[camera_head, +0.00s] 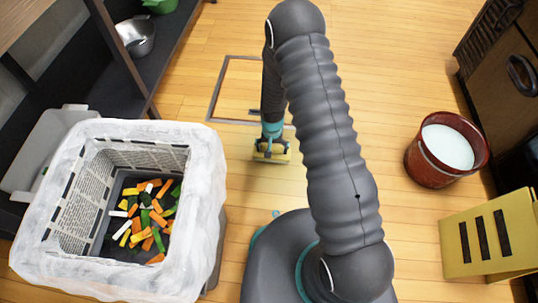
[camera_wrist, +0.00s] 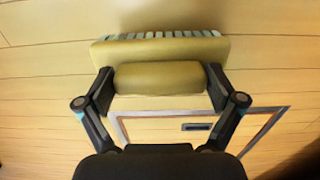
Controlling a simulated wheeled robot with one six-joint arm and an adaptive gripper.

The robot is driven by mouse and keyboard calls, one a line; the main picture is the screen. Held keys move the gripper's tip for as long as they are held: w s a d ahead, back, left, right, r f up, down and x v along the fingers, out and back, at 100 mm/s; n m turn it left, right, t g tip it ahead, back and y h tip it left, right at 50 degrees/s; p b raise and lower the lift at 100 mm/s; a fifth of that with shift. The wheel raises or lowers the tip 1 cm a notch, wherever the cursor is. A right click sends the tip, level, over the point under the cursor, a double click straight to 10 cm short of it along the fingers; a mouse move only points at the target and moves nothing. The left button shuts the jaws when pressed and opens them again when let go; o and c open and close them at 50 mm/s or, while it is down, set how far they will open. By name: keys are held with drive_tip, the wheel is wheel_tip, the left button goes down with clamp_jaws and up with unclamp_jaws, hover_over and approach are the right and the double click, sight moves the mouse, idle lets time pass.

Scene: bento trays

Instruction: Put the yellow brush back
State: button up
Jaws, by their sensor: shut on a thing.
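The yellow brush (camera_head: 270,157) is at the end of my arm, over the wooden floor near the middle of the head view. In the wrist view the brush (camera_wrist: 160,78) shows a rounded handle in front of a wider yellow block, with pale bristles along the far edge. My gripper (camera_wrist: 160,85) is shut on it, one finger at each end of the handle. My gripper (camera_head: 270,145) also shows small in the head view, upright above the brush. I cannot tell how high the brush is above the floor.
A lined bin (camera_head: 205,190) with colourful scraps stands at left, beside dark shelves (camera_head: 120,50). A red bucket (camera_head: 425,165) of whitish liquid and a yellow slotted stand (camera_head: 465,270) are at right. A framed floor hatch (camera_head: 213,90) lies behind the brush. Clear floor surrounds my gripper.

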drive_tip(key=shift+a+f, duration=0.35)
drive_tip(key=shift+a, duration=0.1)
drive_tip(key=shift+w+f+b, duration=0.1)
drive_tip(key=shift+f+b, duration=0.2)
drive_tip(key=shift+f, duration=1.6)
drive_tip(key=shift+f, duration=0.1)
drive_tip(key=o, duration=0.7)
drive_tip(key=shift+f, duration=0.1)
drive_tip(key=shift+c, duration=0.2)
drive_tip(key=shift+o, duration=0.4)
